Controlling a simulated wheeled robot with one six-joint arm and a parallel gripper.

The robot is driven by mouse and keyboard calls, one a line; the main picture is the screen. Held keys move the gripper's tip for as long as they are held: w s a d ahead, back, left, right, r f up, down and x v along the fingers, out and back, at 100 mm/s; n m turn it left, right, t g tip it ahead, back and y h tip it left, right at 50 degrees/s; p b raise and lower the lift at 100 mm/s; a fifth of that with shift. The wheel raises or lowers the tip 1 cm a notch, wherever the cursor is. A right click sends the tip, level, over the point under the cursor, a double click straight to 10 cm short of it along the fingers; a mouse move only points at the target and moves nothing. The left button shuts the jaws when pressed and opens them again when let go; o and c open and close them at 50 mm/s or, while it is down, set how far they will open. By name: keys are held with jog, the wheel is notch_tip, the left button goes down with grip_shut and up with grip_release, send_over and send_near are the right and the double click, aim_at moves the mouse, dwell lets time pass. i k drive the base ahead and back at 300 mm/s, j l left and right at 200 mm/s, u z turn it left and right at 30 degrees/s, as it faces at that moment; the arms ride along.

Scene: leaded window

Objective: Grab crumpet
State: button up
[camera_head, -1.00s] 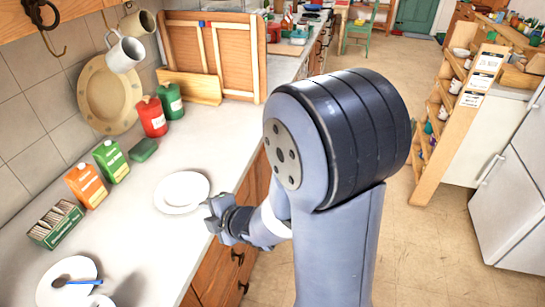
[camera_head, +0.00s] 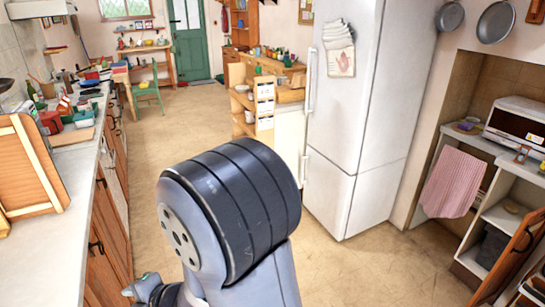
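I cannot make out a crumpet in this view. My gripper (camera_head: 138,290) shows only in part at the bottom left, low beside the left counter's cupboard fronts. The arm's large joint and the picture's lower edge hide most of the wrist. Nothing can be seen held, and whether the fingers are open or shut does not show.
The left counter (camera_head: 50,235) has bare space in front. A white fridge (camera_head: 362,120) stands centre right. A toaster oven (camera_head: 519,128) sits on the right unit, with a pink towel (camera_head: 453,182) hanging beside it.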

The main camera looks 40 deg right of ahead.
aim_at(512, 208)
jog(key=z, duration=3.1)
